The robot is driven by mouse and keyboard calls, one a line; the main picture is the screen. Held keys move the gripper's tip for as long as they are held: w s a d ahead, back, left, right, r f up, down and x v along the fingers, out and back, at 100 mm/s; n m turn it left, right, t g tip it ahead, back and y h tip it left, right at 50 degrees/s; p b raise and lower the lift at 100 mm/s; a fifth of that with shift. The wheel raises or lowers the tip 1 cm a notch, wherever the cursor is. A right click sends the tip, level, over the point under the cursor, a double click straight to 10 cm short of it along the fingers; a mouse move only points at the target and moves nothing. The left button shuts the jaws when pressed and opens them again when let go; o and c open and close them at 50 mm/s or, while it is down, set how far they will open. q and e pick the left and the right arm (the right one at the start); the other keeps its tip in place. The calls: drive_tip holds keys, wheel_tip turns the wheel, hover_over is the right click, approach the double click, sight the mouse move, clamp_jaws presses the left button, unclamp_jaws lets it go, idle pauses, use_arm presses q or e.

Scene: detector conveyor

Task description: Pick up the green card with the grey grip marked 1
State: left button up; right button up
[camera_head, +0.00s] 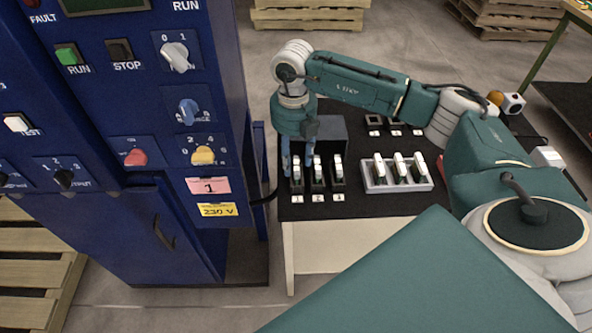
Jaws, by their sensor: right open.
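The green card with a pale grip marked 1 (297,174) stands upright in the leftmost slot of a dark rack on the black table top. Its label 1 lies in front of it. My right gripper (297,163) points down at this card, with its blue fingers open, one on each side of the grip as seen from here. I cannot tell whether they touch it. Card 2 (318,174) and card 3 (338,172) stand just to the right, close to the fingers. My left gripper is not in view.
A grey tray (398,188) with several similar cards sits right of the rack. A dark box (330,132) stands behind the rack, and small dark holders (374,121) lie farther back. A blue control cabinet (188,230) stands close on the left. The table's front strip is clear.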

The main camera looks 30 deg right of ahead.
sight(295, 166)
wheel_tip(295, 166, down, 4)
drive_tip(key=shift+d+r+p, duration=0.15)
drive_tip(key=shift+r+p, duration=0.05)
drive_tip(key=shift+p, duration=0.4)
drive_tip(key=shift+w+f, duration=0.1)
drive_tip(key=shift+f, duration=0.25)
drive_tip(key=shift+c, duration=0.8)
drive_tip(key=c, duration=0.9)
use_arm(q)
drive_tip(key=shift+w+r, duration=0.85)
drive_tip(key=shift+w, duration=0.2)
use_arm(e)
clamp_jaws()
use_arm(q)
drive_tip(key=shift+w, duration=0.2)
use_arm(e)
drive_tip(key=shift+r, duration=0.2)
